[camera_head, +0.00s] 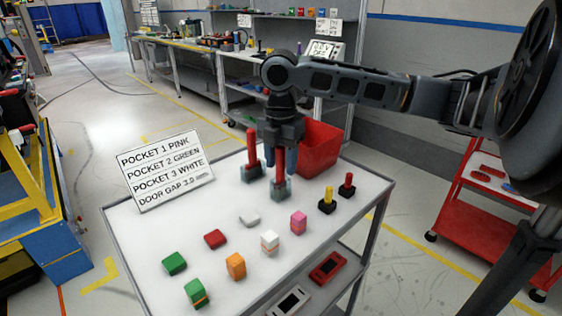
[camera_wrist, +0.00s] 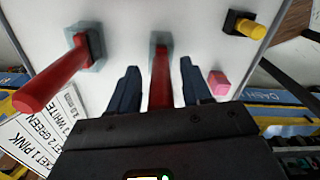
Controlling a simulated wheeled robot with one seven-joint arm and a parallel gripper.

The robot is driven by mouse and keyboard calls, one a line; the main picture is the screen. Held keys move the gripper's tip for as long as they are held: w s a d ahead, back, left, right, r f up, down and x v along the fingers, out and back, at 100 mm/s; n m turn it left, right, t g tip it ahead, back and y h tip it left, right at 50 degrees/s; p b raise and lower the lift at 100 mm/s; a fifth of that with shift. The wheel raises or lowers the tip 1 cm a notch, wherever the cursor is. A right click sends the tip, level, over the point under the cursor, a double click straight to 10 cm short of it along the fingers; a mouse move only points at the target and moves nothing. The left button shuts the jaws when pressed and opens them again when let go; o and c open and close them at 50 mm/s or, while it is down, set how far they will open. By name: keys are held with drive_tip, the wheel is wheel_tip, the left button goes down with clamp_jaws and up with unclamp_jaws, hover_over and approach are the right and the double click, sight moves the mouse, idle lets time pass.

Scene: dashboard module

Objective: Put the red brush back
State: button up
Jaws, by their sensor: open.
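Two tall red handles stand upright in grey, see-through blocks at the back of the white table (camera_head: 130,240). One red handle (camera_head: 251,145) is at the left; the other red handle (camera_head: 280,163) is nearer and to its right. I cannot tell which is the red brush; no bristles show. My gripper (camera_head: 281,158) points down over the nearer handle. In the wrist view my open gripper (camera_wrist: 159,70) has a finger on each side of that handle (camera_wrist: 160,85), with gaps showing. The left handle (camera_wrist: 45,88) is outside the fingers.
A red bin (camera_head: 320,148) stands just behind the handles. Yellow (camera_head: 327,195) and short red (camera_head: 347,182) pegs in black bases stand at right. A lettered sign (camera_head: 165,168) is at the back left. Several coloured blocks, including a pink one (camera_head: 298,222), fill the front.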

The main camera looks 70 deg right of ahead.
wheel_tip(320, 180, up, 12)
drive_tip(key=shift+r+b, duration=0.15)
drive_tip(key=shift+b, duration=0.4)
drive_tip(key=shift+w+a, duration=0.1)
idle(1.1)
